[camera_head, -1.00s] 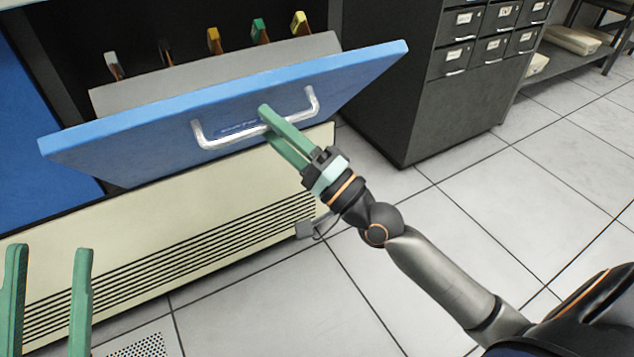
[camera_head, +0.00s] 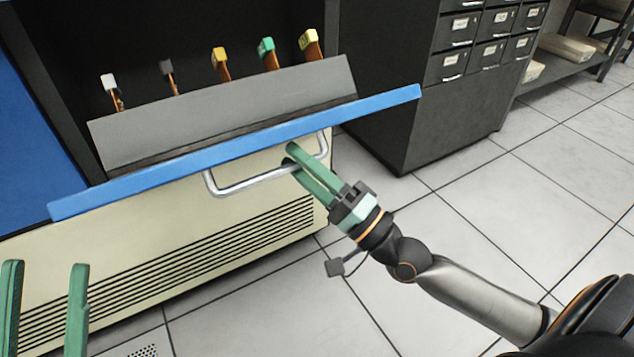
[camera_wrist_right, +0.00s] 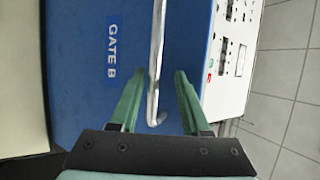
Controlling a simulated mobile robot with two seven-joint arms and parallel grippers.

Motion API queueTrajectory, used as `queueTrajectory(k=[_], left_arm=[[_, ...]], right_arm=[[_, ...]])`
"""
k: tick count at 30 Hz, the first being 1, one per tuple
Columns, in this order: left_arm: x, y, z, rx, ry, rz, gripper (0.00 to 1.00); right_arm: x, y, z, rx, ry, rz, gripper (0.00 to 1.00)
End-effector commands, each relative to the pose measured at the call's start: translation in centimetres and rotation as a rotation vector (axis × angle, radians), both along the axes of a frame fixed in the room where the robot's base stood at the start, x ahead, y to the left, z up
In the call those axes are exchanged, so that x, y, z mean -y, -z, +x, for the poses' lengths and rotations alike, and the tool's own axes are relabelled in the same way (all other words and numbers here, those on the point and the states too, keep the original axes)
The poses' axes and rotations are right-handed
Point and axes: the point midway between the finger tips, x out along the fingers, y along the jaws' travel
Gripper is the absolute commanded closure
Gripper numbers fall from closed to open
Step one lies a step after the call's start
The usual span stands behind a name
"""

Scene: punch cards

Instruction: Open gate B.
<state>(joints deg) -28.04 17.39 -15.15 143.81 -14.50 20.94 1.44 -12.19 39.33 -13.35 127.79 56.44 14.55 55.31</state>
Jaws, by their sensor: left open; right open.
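Gate B (camera_head: 240,148) is a blue panel tilted forward and down from the cabinet, seen nearly edge-on in the head view. The right wrist view shows its "GATE B" label (camera_wrist_right: 111,50). Its metal handle (camera_head: 240,187) hangs at the front edge. My right gripper (camera_head: 296,158) is at the right part of the handle. In the right wrist view the handle bar (camera_wrist_right: 154,85) lies between the open fingers (camera_wrist_right: 159,78); contact cannot be told. My left gripper (camera_head: 45,264) is open and empty at the lower left, apart from the gate.
Behind the gate, a grey inner panel (camera_head: 220,110) and several colour-tipped levers (camera_head: 220,62) show in the dark opening. A cream vented base (camera_head: 170,260) is below. A dark drawer cabinet (camera_head: 420,120) stands at right. The tiled floor (camera_head: 450,215) in front is clear.

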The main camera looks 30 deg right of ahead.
Motion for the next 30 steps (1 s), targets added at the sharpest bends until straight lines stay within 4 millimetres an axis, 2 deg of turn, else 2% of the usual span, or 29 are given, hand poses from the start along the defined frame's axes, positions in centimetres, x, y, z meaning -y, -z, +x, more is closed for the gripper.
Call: queueTrajectory(k=[16,30], left_arm=[[0.0,-0.1,0.0,0.000,0.000,0.000,0.50],[0.0,-0.6,0.0,0.000,0.000,0.000,0.50]], right_arm=[[1.5,2.5,-2.2,0.000,-0.001,0.000,0.53],[1.6,2.3,-2.4,0.005,-0.001,0.002,0.53]])
